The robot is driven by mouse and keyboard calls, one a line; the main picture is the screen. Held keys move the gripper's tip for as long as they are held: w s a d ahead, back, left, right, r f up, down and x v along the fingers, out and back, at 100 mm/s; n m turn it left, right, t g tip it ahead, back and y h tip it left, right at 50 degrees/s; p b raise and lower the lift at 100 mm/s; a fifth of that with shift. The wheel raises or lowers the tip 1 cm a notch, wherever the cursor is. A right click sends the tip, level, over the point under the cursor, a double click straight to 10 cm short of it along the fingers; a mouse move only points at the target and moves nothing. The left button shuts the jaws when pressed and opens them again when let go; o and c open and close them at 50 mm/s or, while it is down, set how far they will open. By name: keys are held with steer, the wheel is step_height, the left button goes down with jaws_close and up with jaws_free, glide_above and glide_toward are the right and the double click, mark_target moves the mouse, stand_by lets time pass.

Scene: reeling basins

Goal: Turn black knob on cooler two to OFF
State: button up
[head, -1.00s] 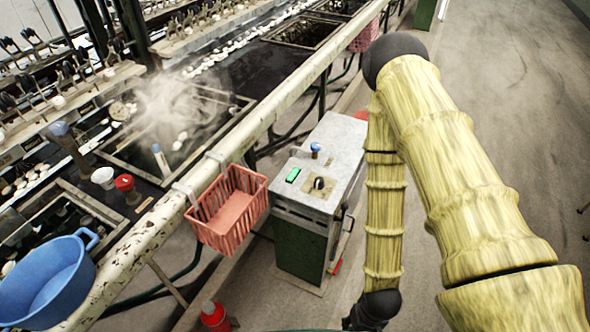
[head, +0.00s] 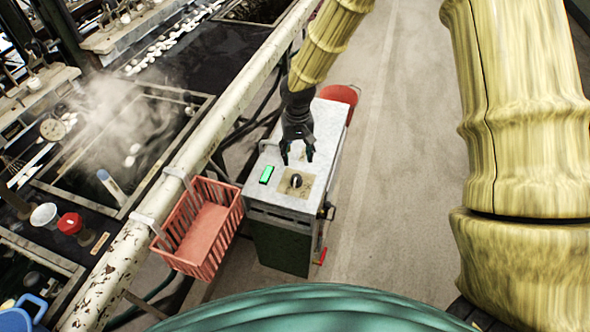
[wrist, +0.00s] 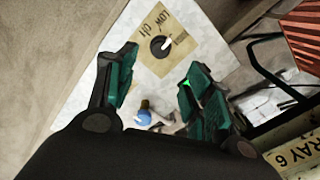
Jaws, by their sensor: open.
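The cooler (head: 283,207) is a grey-topped box with a dark green body beside the long basin rail; I see no number on it. Its black knob (head: 296,181) sits on a tan plate (head: 306,190) on the top. In the wrist view the knob (wrist: 160,47) has a pale pointer towards the upper right, and the plate reads LOW and OFF at the upper left. The pointer is not on OFF. My gripper (head: 297,160) is open and empty, above the cooler top just behind the knob. Its fingers (wrist: 163,65) are apart from the knob.
A green lit switch (head: 266,174) is left of the knob. A blue-capped fitting (wrist: 145,114) shows between my fingers. A red basket (head: 203,230) hangs on the rail (head: 150,225), left of the cooler. A red bucket (head: 341,94) stands behind. The floor to the right is clear.

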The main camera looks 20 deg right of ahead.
mark_target(297, 177)
steer(key=shift+f+p, duration=0.6)
steer(key=shift+f, duration=4.7)
steer(key=c, duration=1)
